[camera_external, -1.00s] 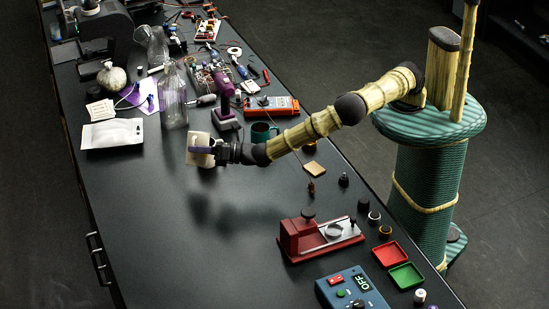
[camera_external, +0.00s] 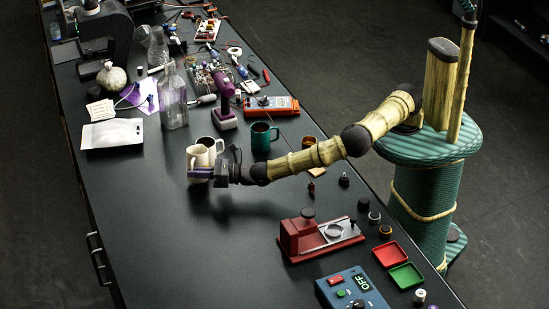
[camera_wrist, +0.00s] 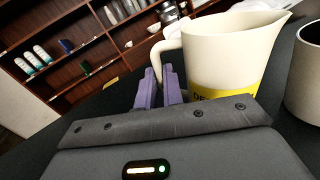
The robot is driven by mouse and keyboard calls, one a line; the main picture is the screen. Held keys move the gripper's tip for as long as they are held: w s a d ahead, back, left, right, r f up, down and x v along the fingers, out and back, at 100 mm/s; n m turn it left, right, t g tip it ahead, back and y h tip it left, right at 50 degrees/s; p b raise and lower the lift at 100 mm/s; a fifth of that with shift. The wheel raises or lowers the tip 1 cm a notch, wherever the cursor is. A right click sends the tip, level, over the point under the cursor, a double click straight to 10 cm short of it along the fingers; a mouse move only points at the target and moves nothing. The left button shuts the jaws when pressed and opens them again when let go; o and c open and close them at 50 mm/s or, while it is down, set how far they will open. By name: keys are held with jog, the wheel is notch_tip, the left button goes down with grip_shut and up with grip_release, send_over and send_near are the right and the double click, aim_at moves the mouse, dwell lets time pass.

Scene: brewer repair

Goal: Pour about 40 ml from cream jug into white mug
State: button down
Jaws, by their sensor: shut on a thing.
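The cream jug (camera_external: 196,158) has a pointed spout, a loop handle and a yellow label. In the wrist view the jug (camera_wrist: 228,58) fills the upper right, its spout pointing right. My gripper (camera_external: 200,174) is shut on the jug's handle; its purple fingers (camera_wrist: 160,86) show there in the wrist view. The jug looks nearly upright, and I cannot tell how far it is above the bench. The white mug (camera_external: 214,146) stands just behind the jug, partly hidden by it. Its rim and side (camera_wrist: 303,80) show at the wrist view's right edge. The contents of both are hidden.
A teal mug (camera_external: 262,140) stands to the right of the white mug. A purple tool (camera_external: 226,112) and a glass bottle (camera_external: 173,98) stand behind. A red press (camera_external: 315,236) is at front right. The bench (camera_external: 150,220) in front of the jug is clear.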

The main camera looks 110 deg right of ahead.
jog(key=shift+w+a+f+n+g+b, duration=0.1)
jog(key=shift+f+n+g+b, duration=0.05)
jog(key=shift+f+n+b, duration=0.55)
jog(key=shift+w+a+f+n+g+b, duration=0.15)
jog(key=shift+f+n+b, duration=0.25)
jog(key=shift+b, duration=0.5)
jog(key=shift+r, duration=0.2)
